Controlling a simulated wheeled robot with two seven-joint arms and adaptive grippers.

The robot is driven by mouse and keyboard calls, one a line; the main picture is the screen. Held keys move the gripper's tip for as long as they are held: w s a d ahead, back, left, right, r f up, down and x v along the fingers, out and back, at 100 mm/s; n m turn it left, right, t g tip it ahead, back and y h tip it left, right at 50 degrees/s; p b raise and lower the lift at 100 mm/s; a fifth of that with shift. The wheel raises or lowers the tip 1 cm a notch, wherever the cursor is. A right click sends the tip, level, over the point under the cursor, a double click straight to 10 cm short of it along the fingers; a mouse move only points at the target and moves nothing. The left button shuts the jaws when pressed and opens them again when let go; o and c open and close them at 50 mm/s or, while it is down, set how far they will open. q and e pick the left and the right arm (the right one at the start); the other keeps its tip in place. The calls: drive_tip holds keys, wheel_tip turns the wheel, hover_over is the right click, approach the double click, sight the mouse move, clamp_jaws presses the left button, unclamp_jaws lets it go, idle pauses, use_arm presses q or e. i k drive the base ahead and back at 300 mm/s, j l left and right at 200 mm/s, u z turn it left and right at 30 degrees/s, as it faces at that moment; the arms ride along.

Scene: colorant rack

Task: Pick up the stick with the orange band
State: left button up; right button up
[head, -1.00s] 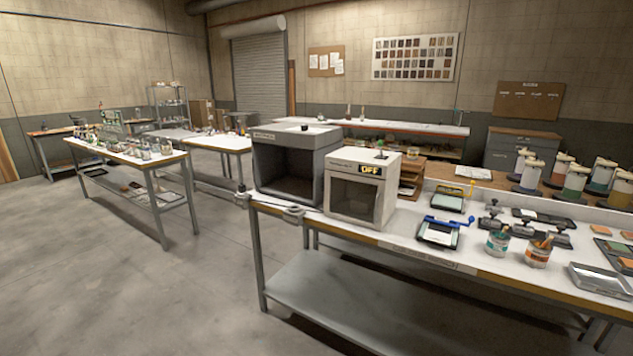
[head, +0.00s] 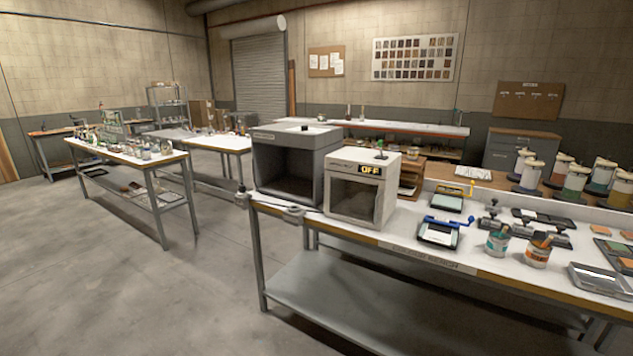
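Two small cans stand on the near workbench (head: 300,212) at the right. One can has a teal band (head: 497,245), and the other can, to its right, has an orange band (head: 537,255). Thin sticks or handles poke out of the tops of both cans. They are too small here to tell whether any one carries an orange band. Neither of my grippers shows in the head view.
A grey open box (head: 290,165) and a white oven-like box reading OFF (head: 362,190) stand on the bench's left part. A blue-handled device (head: 439,232) lies left of the cans, a grey metal tray (head: 598,280) right of them. Open floor (head: 120,285) lies left.

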sight(548, 240)
drive_tip(key=i+l+z, duration=0.35)
drive_tip(key=l, duration=0.35)
drive_tip(key=i+l+z, duration=0.35)
drive_tip(key=l, duration=0.25)
drive_tip(key=i+l+z, duration=0.35)
drive_tip(key=i, duration=0.25)
drive_tip(key=l, duration=0.1)
